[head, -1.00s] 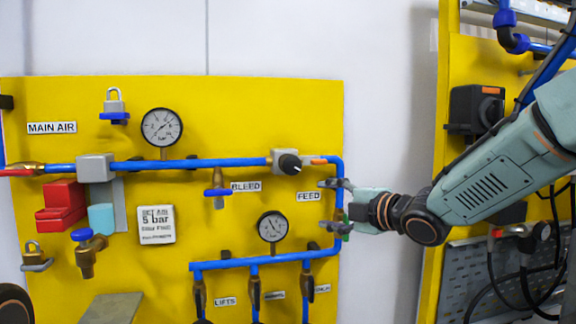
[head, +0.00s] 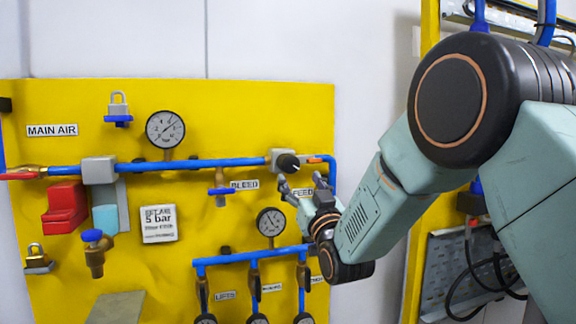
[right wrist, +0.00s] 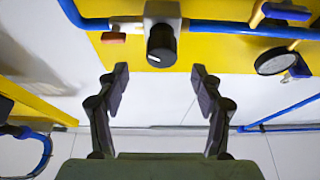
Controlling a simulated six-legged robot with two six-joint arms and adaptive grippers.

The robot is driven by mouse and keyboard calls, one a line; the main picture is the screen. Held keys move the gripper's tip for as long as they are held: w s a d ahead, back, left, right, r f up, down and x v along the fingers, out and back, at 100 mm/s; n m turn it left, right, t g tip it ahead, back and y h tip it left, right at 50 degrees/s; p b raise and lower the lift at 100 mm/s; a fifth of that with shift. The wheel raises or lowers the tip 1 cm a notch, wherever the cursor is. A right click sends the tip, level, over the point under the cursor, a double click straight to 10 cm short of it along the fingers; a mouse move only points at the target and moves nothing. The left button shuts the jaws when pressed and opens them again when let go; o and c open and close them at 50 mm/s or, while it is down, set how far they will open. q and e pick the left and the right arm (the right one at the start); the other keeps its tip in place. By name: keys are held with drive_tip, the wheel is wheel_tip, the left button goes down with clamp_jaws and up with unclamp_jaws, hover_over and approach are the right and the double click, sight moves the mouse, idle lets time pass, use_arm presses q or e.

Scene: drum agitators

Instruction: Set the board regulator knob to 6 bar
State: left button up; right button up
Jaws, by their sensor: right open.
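The black regulator knob (head: 288,163) sits on a pale grey block on the blue pipe, upper right of the yellow board. It also shows in the right wrist view (right wrist: 162,45), with a thin white mark on its face. My right gripper (head: 300,184) is open and empty, just below and right of the knob in the head view. In the right wrist view its two fingers (right wrist: 160,75) point toward the knob, which lies past the tips and between their lines, apart from them. The upper gauge (head: 165,129) has a needle too small to read surely. My left gripper is out of view.
A white sign (head: 159,223) appears to read 5 bar. The bleed valve (head: 220,190) hangs left of the knob; the blue pipe (head: 331,170) bends down at its right. A lower gauge (head: 270,222) sits below. Padlocks and a red block (head: 65,208) are at left.

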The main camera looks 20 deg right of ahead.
sight(290, 168)
drive_tip(key=shift+w+d+r+p, duration=0.15)
drive_tip(key=shift+w+d+p, duration=0.1)
drive_tip(key=shift+w, duration=0.2)
drive_tip(key=shift+w+d+r+p, duration=0.1)
drive_tip(key=shift+w+d+r, duration=0.1)
drive_tip(key=shift+w, duration=0.25)
drive_tip(key=w, duration=0.1)
drive_tip(key=w+a+r+p, duration=0.1)
drive_tip(key=w+a+r, duration=0.1)
drive_tip(key=w, duration=0.1)
drive_tip(key=shift+w+a+p, duration=0.1)
drive_tip(key=shift+p, duration=0.25)
drive_tip(key=shift+w, duration=0.25)
drive_tip(key=shift+w+d, duration=0.4)
drive_tip(key=shift+d, duration=0.45)
drive_tip(key=shift+a+r, duration=0.1)
drive_tip(key=shift+a, duration=0.65)
drive_tip(key=shift+c, duration=0.3)
drive_tip(key=shift+a, duration=0.1)
drive_tip(key=shift+c, duration=0.8)
drive_tip(key=shift+d, duration=0.6)
drive_tip(key=c, duration=0.4)
drive_tip(key=shift+a, duration=0.35)
drive_tip(key=c, duration=0.5)
drive_tip(key=shift+d, duration=0.2)
drive_tip(key=shift+c, duration=0.2)
drive_tip(key=shift+a, duration=0.1)
